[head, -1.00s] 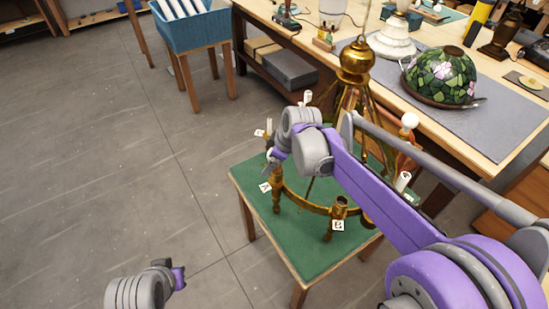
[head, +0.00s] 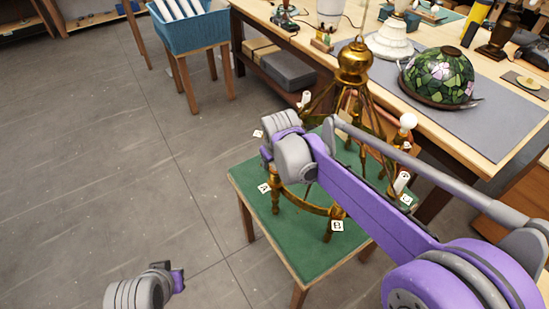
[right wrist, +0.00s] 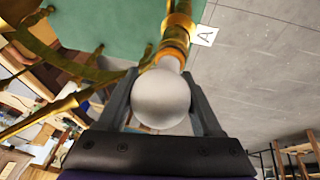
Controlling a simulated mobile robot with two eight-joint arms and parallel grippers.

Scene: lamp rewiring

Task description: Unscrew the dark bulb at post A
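In the right wrist view a pale grey round bulb (right wrist: 160,98) sits in the brass socket (right wrist: 178,35) of post A, beside the white A tag (right wrist: 205,35). My right gripper (right wrist: 161,75) has one finger on each side of the bulb, very close to it. I cannot tell whether they touch it. In the head view my right gripper (head: 266,157) is over post A, its A tag (head: 264,188) showing below; my own wrist hides the bulb there. My left gripper (head: 178,280) is low at the left, away from the lamp; its fingers are unclear.
The brass lamp (head: 354,62) stands on a green-topped table (head: 250,180). Its B tag (head: 337,225) is in front, with a white bulb (head: 407,121) at the right. A workbench (head: 520,75) holds a stained-glass shade (head: 440,75). The floor at left is clear.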

